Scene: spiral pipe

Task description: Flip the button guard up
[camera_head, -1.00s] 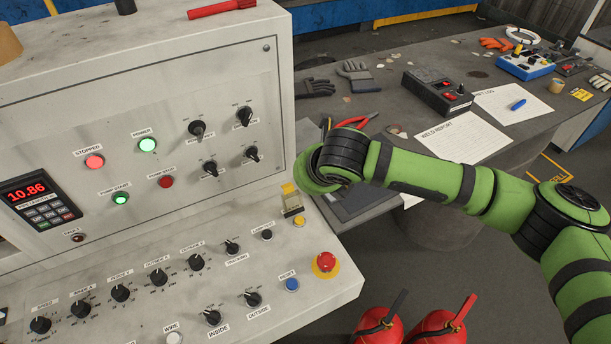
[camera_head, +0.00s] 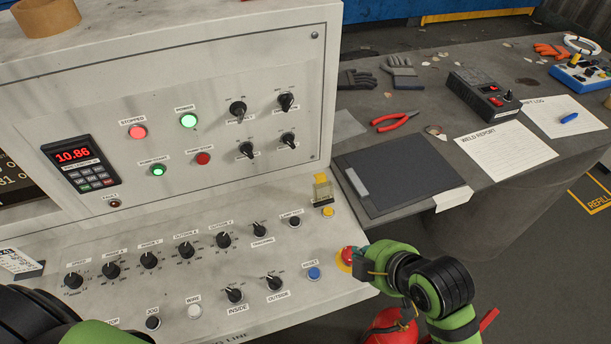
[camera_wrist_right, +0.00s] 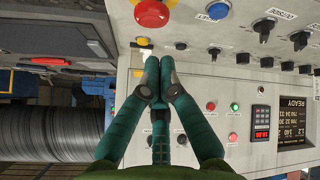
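The button guard (camera_head: 322,192) is a small clear cover with a yellow block at its back, at the right end of the sloped console. A yellow button (camera_head: 328,212) shows just in front of it; how far the guard is raised is hard to tell. My right gripper (camera_head: 366,262) is in front of the guard, over the red mushroom button. In the right wrist view, the fingertips of my right gripper (camera_wrist_right: 159,62) are together and empty, beside the pale guard (camera_wrist_right: 145,53) in the picture; contact is unclear. My left arm shows at bottom left; its gripper is out of view.
The red mushroom button (camera_head: 347,255) and blue reset button (camera_head: 314,273) are close to my right gripper. Black knobs (camera_head: 223,240) line the console. A dark table (camera_head: 440,150) with a black folder (camera_head: 400,172) and red pliers (camera_head: 393,121) lies to the right.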

